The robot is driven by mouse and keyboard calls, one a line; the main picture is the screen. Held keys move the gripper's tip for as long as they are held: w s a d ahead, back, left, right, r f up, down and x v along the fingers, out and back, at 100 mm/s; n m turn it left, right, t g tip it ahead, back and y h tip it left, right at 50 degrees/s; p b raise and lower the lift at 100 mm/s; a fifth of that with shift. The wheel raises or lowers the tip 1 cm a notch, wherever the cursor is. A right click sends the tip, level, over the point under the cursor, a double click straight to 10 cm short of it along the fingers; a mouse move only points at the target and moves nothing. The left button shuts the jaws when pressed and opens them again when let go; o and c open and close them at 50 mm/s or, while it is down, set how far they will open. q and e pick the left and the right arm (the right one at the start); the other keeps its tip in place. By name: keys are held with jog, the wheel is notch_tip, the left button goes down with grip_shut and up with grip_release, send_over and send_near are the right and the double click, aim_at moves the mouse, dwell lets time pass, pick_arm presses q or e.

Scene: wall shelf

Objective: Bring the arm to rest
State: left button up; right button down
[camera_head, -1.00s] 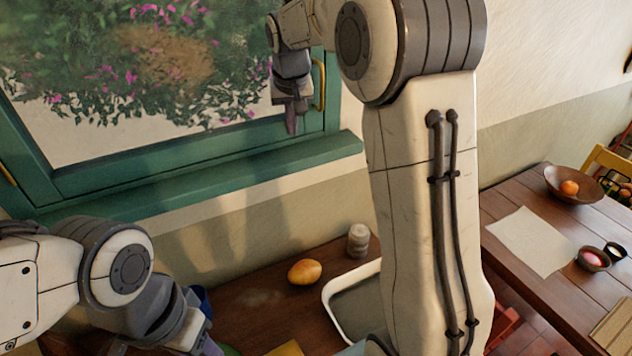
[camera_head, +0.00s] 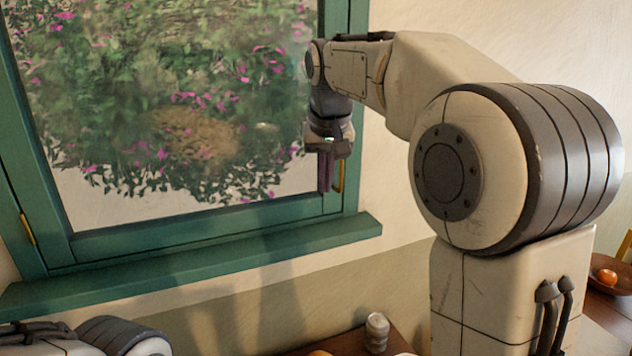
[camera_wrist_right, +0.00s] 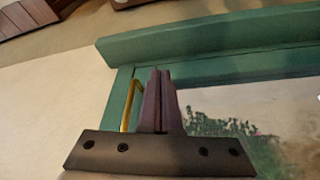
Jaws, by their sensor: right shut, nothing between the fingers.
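My right arm reaches up and across the right side of the head view. Its gripper (camera_head: 326,172) hangs with the fingers pointing down, in front of the right side of the green window frame (camera_head: 200,232). In the right wrist view the two purple fingers (camera_wrist_right: 158,98) are together with nothing between them. A brass handle (camera_wrist_right: 131,105) of the window shows just left of the fingers there; I cannot tell how close it is. My left arm shows only as a link at the lower left of the head view, and its gripper is out of view.
The green window sill (camera_head: 190,262) juts out below my right gripper. Below, a small ribbed jar (camera_head: 376,332) stands on a wooden table, partly in view. At the right edge a bowl (camera_head: 606,284) holds an orange fruit (camera_head: 606,275). Bare wall lies right of the window.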

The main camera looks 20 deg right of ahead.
jog(key=s+a+f+n+g+y+b, duration=0.25)
jog(key=s+a+f+n, duration=0.35)
jog(key=s+a+f, duration=0.9)
jog(key=s+a+f+n+g+b, duration=0.1)
jog(key=s+a+f+n+b, duration=0.1)
jog(key=s+f, duration=1)
jog(key=s+n+b, duration=0.1)
jog(key=s+n, duration=0.1)
jog(key=s, duration=0.1)
jog(key=shift+a, duration=0.2)
